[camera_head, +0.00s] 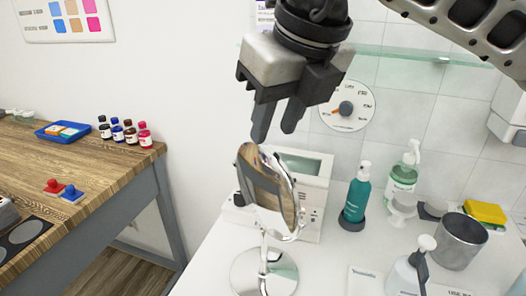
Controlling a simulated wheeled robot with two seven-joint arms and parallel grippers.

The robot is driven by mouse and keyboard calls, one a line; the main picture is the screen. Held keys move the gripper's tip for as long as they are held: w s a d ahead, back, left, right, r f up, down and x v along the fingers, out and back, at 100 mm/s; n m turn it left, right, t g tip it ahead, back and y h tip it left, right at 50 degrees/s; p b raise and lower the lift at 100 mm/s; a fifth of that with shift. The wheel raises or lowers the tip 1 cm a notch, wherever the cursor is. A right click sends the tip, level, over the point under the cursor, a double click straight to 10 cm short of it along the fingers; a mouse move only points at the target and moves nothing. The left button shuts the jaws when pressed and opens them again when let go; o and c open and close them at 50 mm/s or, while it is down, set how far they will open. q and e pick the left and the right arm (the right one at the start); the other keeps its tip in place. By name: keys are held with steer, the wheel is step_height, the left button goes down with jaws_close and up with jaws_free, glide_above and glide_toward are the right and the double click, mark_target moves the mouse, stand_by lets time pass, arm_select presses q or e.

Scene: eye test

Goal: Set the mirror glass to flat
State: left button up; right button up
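A round mirror (267,186) with a chrome rim stands on a chrome stem and round base (264,274) on the white counter (210,264). Its glass is steeply tilted, near upright, and is seen at an angle. My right gripper (277,130) points down just above the mirror's upper rim. Its two dark fingers are apart with a narrow gap and nothing visible between them. I cannot tell whether a fingertip touches the rim. My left gripper is not in view.
A white box-shaped device (312,186) stands close behind the mirror. A teal bottle (356,196), a green pump bottle (402,180), a grey cup (460,242) and a white dispenser (405,276) stand to the right. A glass shelf (400,53) and a dial (350,108) are on the wall. A wooden table (90,175) is at left.

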mark_target(267, 147)
steer(key=p+x, duration=0.1)
steer(key=x, duration=0.6)
steer(key=shift+w+a+f, duration=0.1)
steer(key=shift+w+f, duration=0.05)
steer(key=shift+f, duration=0.15)
jaws_close()
